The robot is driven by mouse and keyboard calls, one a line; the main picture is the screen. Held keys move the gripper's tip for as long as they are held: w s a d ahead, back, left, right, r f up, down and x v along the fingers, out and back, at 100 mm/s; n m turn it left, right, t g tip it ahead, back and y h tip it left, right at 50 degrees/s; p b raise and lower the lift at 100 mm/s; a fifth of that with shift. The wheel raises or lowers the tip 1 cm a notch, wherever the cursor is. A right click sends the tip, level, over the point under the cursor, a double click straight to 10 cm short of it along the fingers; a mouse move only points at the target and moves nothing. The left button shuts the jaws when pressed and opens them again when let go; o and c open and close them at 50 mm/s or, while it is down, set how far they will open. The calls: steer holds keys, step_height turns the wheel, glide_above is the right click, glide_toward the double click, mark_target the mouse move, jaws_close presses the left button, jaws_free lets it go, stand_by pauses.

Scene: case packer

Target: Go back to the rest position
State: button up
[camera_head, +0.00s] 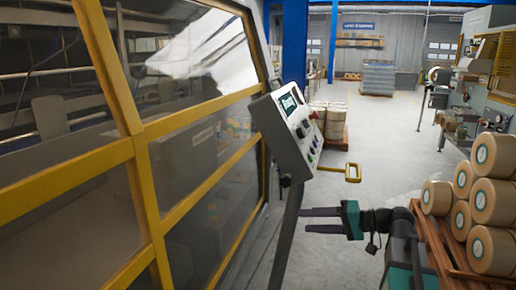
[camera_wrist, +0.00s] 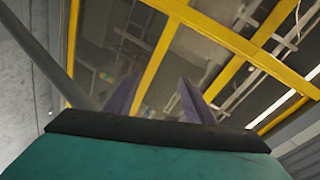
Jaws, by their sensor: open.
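My gripper (camera_head: 322,220) is at the lower middle of the head view, with two purple fingers pointing left and a clear gap between them. It is open and empty. My dark and teal arm reaches to it from the lower right. The fingers are near the post below the control panel (camera_head: 293,124); I cannot tell the exact distance. In the wrist view my gripper (camera_wrist: 160,98) points toward the yellow-framed machine (camera_wrist: 212,38), with nothing between the fingers.
The machine's yellow-framed glazed side (camera_head: 137,150) fills the left. A wooden pallet (camera_head: 440,240) with several stacked rolls (camera_head: 494,203) stands at the right. The grey aisle floor (camera_head: 376,125) behind is open.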

steer(key=s+a+f+m+g+h, duration=0.15)
steer(key=a+f, duration=0.25)
steer(key=f, duration=0.7)
steer(key=s+a+f+n+g, duration=0.1)
steer(key=s+a+f+g, duration=0.15)
steer(key=f, duration=0.85)
steer(key=s+a+f+g+h, duration=0.1)
steer(key=s+a+f+g, duration=0.1)
steer(key=s+f, duration=0.6)
steer(key=s+a+f+g+h, duration=0.1)
steer(key=s+a+f+g, duration=0.2)
steer(key=f, duration=0.8)
steer(key=s+d+f+g+h, duration=0.3)
steer(key=s+f+h, duration=0.2)
steer(key=s+f, duration=1.2)
steer(key=s+d+f+n+h, duration=0.2)
steer(key=s+d, duration=0.4)
steer(key=d, duration=0.3)
steer(key=f+h, duration=0.1)
steer(key=h, duration=0.1)
steer(key=shift+s+h, duration=0.25)
steer(key=shift+h, duration=0.1)
